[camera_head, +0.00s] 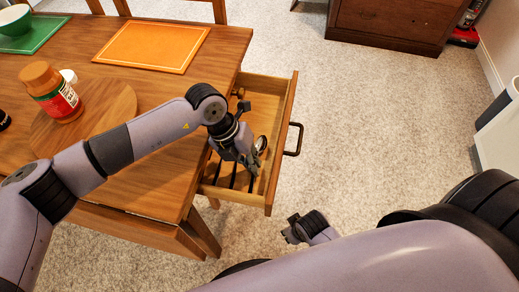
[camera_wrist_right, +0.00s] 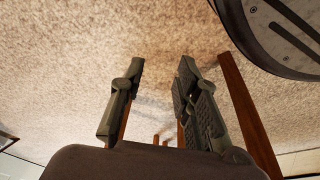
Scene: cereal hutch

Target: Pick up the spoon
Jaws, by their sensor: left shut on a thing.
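My left gripper (camera_head: 248,161) reaches down into the open wooden drawer (camera_head: 284,110) at the table's side. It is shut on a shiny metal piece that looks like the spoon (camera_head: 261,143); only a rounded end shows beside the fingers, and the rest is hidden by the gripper. My right gripper (camera_head: 290,230) is low over the carpet in front of the drawer, apart from it. In the right wrist view its two fingers (camera_wrist_right: 158,98) stand apart with nothing between them.
Dark utensils or slots (camera_head: 233,175) show in the drawer under the left gripper. The drawer's dark handle (camera_head: 294,139) juts to the right. On the table (camera_head: 150,190) are a jar (camera_head: 52,92) on a round board, an orange mat (camera_head: 152,46) and a green bowl (camera_head: 14,20).

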